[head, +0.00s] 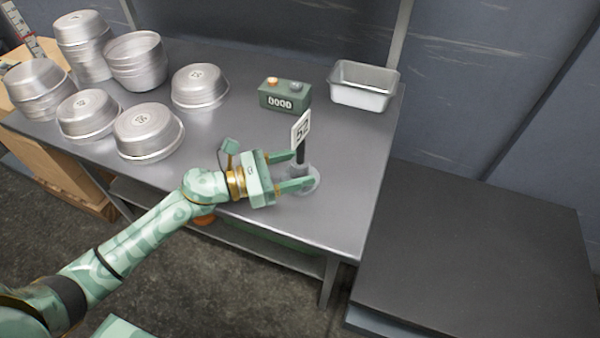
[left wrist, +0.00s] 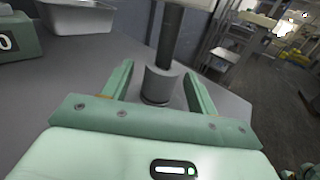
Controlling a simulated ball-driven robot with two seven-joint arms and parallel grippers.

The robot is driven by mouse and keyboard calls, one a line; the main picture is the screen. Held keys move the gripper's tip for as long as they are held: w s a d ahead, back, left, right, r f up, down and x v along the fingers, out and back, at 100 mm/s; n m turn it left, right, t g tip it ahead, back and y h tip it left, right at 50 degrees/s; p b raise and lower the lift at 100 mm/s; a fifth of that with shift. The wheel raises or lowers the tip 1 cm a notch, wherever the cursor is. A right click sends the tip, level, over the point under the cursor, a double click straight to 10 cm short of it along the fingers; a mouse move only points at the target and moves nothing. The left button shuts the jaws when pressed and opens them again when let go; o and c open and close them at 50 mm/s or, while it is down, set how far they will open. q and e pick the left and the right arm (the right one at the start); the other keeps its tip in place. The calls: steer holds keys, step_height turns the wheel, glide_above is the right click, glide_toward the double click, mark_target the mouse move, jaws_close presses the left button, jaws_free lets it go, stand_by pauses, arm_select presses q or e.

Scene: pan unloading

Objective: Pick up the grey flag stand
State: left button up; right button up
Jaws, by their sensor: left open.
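The grey flag stand (head: 301,152) stands upright near the front edge of the metal table, with a round grey base, a dark post and a white number card on top. My left gripper (head: 295,171) is open, its fingers pointing right, with the stand at their tips. In the left wrist view the stand's grey base (left wrist: 159,86) and dark post show between the two open fingers (left wrist: 157,82). No contact with the fingers is visible. The card is out of the left wrist view. My right gripper is not in view.
The metal table (head: 345,200) holds several round pans (head: 150,132) at the left. A green counter box (head: 284,95) and a rectangular metal pan (head: 364,87) stand behind the flag stand. A dark flat surface (head: 480,260) lies to the right. The table right of the stand is clear.

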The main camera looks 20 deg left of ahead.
arm_select(q)
steer(key=shift+w+d, duration=0.35)
steer(key=shift+d, duration=0.15)
steer(key=shift+c, duration=0.3)
steer(key=c, duration=1.1)
steer(key=shift+r, duration=0.1)
